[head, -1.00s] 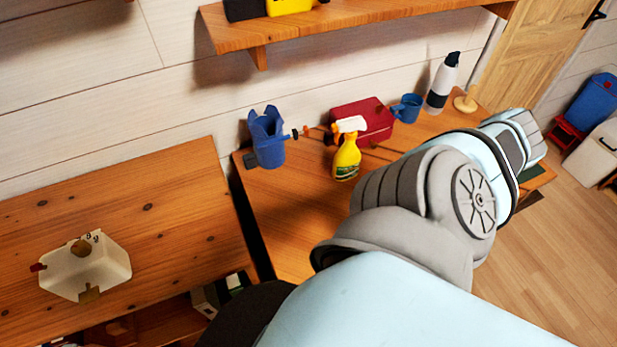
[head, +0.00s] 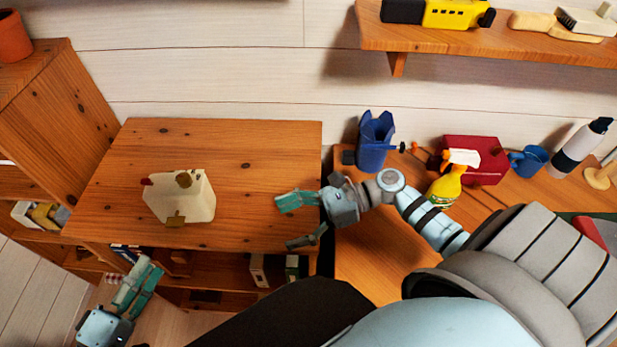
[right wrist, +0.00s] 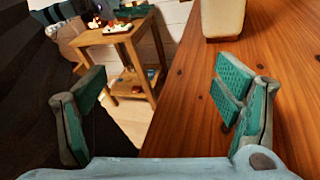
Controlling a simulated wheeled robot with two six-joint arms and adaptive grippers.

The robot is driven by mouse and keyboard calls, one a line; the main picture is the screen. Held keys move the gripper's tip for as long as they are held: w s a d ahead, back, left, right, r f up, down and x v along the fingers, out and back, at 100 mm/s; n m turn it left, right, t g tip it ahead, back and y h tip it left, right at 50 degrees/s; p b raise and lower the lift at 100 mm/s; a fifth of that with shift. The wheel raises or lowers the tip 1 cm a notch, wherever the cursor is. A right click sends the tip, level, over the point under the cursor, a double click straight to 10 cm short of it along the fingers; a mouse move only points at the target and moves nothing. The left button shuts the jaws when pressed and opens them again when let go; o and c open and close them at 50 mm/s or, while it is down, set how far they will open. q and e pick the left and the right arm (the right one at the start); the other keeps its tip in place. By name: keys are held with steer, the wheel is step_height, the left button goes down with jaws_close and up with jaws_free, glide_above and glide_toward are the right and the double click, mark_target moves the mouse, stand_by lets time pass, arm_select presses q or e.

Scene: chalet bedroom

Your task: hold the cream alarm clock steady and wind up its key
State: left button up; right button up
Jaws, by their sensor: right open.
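The cream alarm clock (head: 200,204) is a boxy body standing on the wooden cabinet top. A small red knob shows at its left, a brown round part (head: 184,180) near its top and a brown piece at its lower front. I cannot tell which is the key. My right gripper (head: 293,221) is open and empty, to the right of the clock and apart from it. In the right wrist view the clock's lower part (right wrist: 222,18) shows at the top, beyond the right finger. My left gripper (head: 141,284) is low, before the cabinet's front edge, apart from the clock; its opening is unclear.
The cabinet top (head: 240,150) is clear around the clock. On the right desk stand a blue holder (head: 374,145), a yellow spray bottle (head: 444,188), a red box (head: 480,158) and a blue mug (head: 528,160). A shelf (head: 480,43) hangs above. Books sit below the cabinet top.

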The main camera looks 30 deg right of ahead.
mark_target(185, 189)
steer(key=w+a+r+t, duration=0.3)
steer(key=w+t, duration=0.1)
steer(key=w, duration=0.7)
steer(key=x, duration=0.9)
steer(key=r+x, duration=0.1)
steer(key=x, duration=0.4)
steer(key=shift+s+a, duration=0.15)
steer(key=shift+a, duration=0.05)
steer(key=shift+c, duration=0.5)
